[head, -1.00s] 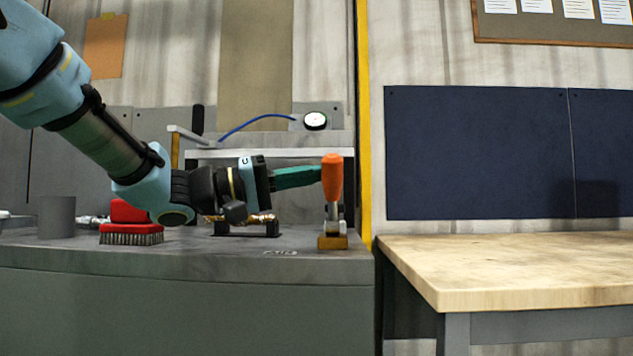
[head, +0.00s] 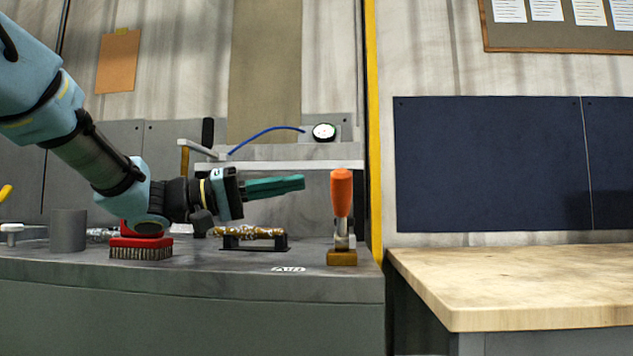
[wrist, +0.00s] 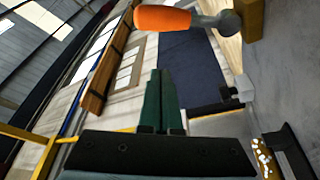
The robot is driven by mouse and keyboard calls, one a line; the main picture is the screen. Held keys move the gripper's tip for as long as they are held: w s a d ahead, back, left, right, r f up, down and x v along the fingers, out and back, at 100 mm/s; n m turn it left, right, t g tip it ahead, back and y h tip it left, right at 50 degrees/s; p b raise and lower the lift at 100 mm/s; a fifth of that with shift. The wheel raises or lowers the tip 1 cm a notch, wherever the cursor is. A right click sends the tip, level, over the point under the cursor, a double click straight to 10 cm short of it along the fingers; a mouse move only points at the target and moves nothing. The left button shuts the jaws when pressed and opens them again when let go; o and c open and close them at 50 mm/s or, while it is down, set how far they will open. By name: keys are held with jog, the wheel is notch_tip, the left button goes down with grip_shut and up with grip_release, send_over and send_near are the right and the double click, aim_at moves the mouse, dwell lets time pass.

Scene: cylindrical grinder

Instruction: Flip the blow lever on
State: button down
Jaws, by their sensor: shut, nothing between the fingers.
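The lever (head: 341,205) has an orange handle on a metal stem and stands upright on a brass-coloured base (head: 342,258) at the right end of the grey bench top. A label on the bench, seemingly reading "AIR", lies to its left. My gripper (head: 303,183) has green fingers, shut and empty, pointing right. Its tips are left of the orange handle with a visible gap. In the wrist view the shut fingers (wrist: 160,85) point up the picture, and the orange handle (wrist: 163,18) lies across the top, apart from the tips.
A brass piece on a black stand (head: 254,238) sits under my gripper. A red brush (head: 141,247) and a grey cylinder (head: 68,230) stand further left. A gauge (head: 324,132) with a blue hose is behind. A wooden table (head: 530,280) is at right.

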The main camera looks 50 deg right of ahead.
jog(key=shift+v, duration=1.55)
jog(key=shift+r, duration=0.1)
